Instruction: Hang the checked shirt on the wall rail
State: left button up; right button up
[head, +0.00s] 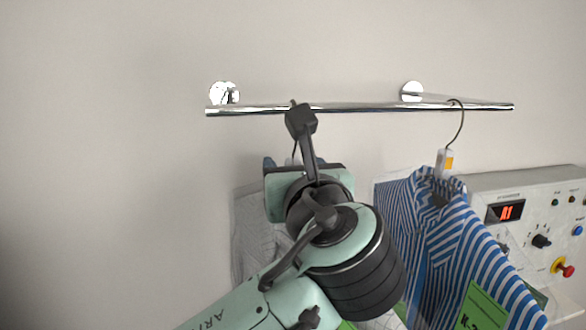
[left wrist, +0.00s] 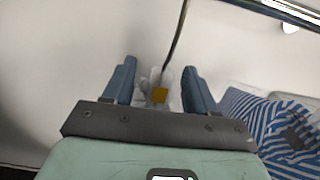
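The pale checked shirt (head: 250,235) hangs below the rail (head: 370,107) in the head view, mostly hidden behind my left arm. My left gripper (left wrist: 159,70) has its blue fingers apart, one on each side of the shirt's white hanger block with an orange label (left wrist: 159,95). Gaps show between block and fingers. A dark hook wire (left wrist: 180,38) rises from the block out of the left wrist view. In the head view a small dark piece shows at the rail just above my wrist; whether the hook bears on the rail is partly hidden. My right gripper is not in view.
A blue-and-white striped shirt (head: 485,255) with a green tag (head: 482,306) hangs on the rail to the right. A control panel (head: 535,215) with knobs and a red button stands behind it. The rail's left end is bare.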

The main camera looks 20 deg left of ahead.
pick_arm(q)
jog(key=v, duration=1.3)
jog(key=shift+s+d, duration=0.15)
jog(key=shift+s, duration=0.05)
jog(key=shift+o, duration=0.6)
jog(key=shift+w, duration=0.1)
